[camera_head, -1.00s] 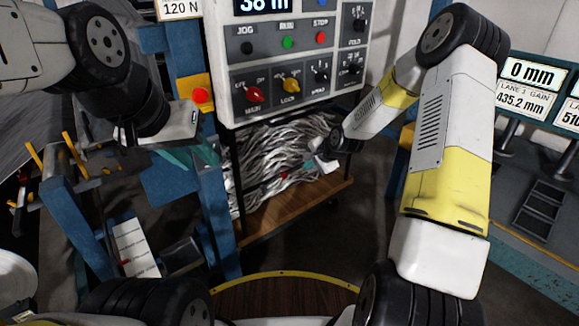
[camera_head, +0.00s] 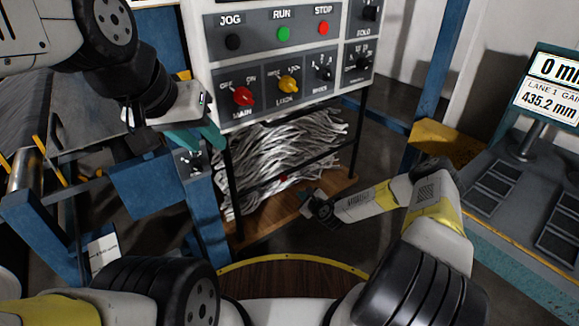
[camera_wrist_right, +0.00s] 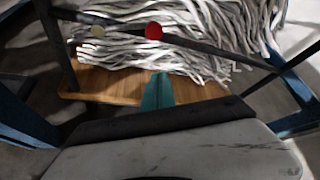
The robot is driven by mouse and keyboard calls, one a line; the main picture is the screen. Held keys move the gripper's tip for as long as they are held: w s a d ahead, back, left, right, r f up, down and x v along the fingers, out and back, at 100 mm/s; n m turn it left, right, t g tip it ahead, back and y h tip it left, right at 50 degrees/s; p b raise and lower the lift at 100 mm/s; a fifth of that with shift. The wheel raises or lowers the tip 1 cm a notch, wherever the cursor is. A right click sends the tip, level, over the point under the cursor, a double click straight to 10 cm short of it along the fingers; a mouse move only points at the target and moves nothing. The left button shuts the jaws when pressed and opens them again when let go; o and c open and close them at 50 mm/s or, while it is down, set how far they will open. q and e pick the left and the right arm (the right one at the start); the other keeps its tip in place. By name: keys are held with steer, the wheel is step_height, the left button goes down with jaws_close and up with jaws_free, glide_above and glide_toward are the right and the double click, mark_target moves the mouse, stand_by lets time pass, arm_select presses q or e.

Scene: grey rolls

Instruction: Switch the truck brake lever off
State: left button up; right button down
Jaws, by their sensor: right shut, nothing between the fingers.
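A small red knob (camera_head: 283,178) shows at the black front rail of the cart (camera_head: 326,203) that holds silver strands. In the right wrist view the red knob (camera_wrist_right: 153,32) is round and sits on the dark bar, with a pale beige knob (camera_wrist_right: 97,31) to its left. I cannot tell which way any lever is set. My right gripper (camera_head: 306,194) is shut and empty, low in front of the cart, apart from the red knob. Its teal fingertips (camera_wrist_right: 158,88) point toward the bar from below. My left gripper (camera_head: 200,138) hangs left of the control panel; its opening is unclear.
The control panel (camera_head: 300,60) with a red MAIN knob (camera_head: 243,96) and a yellow knob (camera_head: 289,84) hangs above the cart. A blue post (camera_head: 203,210) stands left. A grey console (camera_head: 490,190) is at the right. Dark floor between cart and console is open.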

steer(key=shift+w+f+m, duration=0.1)
steer(key=shift+f+m, duration=0.1)
steer(key=shift+m, duration=0.1)
steer(key=w+a, duration=0.5)
steer(key=w, duration=0.2)
steer(key=shift+w+f, duration=0.3)
steer(key=shift+w, duration=0.1)
stand_by(0.3)
steer(key=shift+a+r, duration=0.15)
stand_by(0.3)
